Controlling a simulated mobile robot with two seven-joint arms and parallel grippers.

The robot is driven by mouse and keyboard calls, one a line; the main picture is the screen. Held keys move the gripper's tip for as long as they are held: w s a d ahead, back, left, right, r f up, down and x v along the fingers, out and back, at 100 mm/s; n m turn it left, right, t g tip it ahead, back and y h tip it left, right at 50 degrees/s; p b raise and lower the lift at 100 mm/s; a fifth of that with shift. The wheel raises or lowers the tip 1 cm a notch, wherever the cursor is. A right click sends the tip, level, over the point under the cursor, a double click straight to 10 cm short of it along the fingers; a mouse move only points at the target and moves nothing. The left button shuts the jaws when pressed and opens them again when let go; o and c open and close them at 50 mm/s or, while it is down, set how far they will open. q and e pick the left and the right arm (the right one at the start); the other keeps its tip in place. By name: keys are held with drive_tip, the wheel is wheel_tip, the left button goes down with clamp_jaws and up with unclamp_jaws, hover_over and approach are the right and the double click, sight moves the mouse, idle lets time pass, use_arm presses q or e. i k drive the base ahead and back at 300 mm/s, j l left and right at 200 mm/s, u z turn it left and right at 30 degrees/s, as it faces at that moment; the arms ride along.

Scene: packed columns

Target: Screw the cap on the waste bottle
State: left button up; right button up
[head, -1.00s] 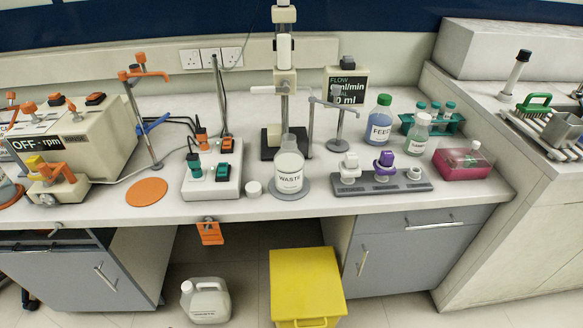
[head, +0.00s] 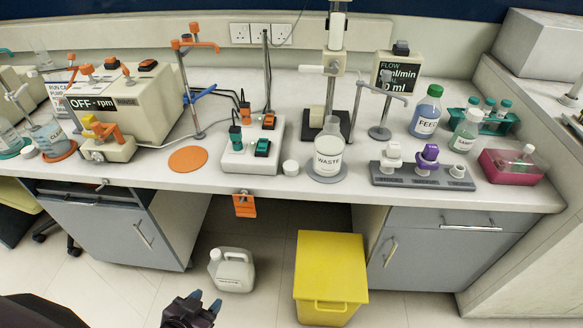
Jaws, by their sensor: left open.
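The waste bottle (head: 328,155) is a clear bottle labelled WASTE. It stands upright and uncapped on a round grey mat (head: 327,178) near the bench's front edge. A small white cap (head: 290,167) lies on the bench just left of it, apart from the bottle. My left gripper (head: 206,301) shows at the bottom of the head view, dark with blue-tipped fingers. It is open and empty, low in front of the bench and well away from bottle and cap. My right gripper is not in view.
A grey holder (head: 422,176) with white and purple pieces stands right of the bottle. A pump stand (head: 329,100) rises behind it. A yellow bin (head: 331,280) and a white jug (head: 232,270) stand on the floor below.

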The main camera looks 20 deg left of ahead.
sight(329, 144)
drive_tip(key=j+z, duration=0.15)
drive_tip(key=j, duration=0.35)
drive_tip(key=j+z, duration=0.15)
drive_tip(key=j, duration=0.35)
drive_tip(key=k+j+z, duration=0.15)
drive_tip(key=j, duration=0.35)
drive_tip(key=j+z, duration=0.15)
drive_tip(key=j, duration=0.35)
drive_tip(key=k+j+z, duration=0.2)
drive_tip(key=j, duration=0.25)
